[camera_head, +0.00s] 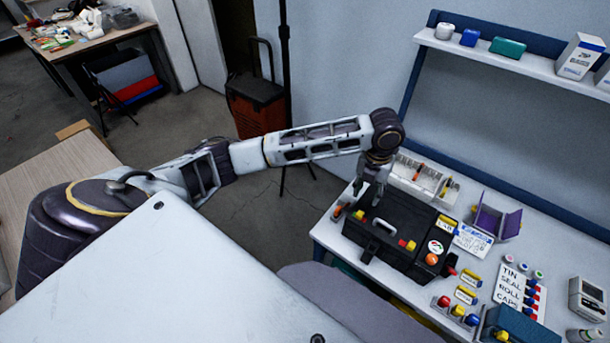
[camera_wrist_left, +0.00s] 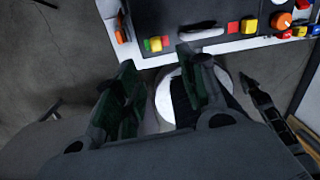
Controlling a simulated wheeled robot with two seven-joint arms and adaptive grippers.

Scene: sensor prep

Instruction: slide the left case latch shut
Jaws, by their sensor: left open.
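The black case (camera_head: 405,218) sits closed on the white workbench, its handle (camera_head: 384,227) at the front. The left case latch (camera_head: 360,214) is a small yellow and red piece on the case front, left of the handle; in the left wrist view (camera_wrist_left: 155,44) it also shows some green. The right latch (camera_head: 407,245) is yellow and red. My left gripper (camera_head: 369,194) is over the case's left end. In the wrist view its fingers (camera_wrist_left: 158,60) are spread and empty, with the left latch just beyond and between the tips. Contact cannot be told. My right gripper is not in view.
A white parts bin (camera_head: 408,170) stands behind the case, and an open purple box (camera_head: 497,222) to its right. A lettered board (camera_head: 515,285) and colored buttons (camera_head: 458,311) lie on the right. A wall shelf (camera_head: 510,66) runs above. Floor is open left of the bench.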

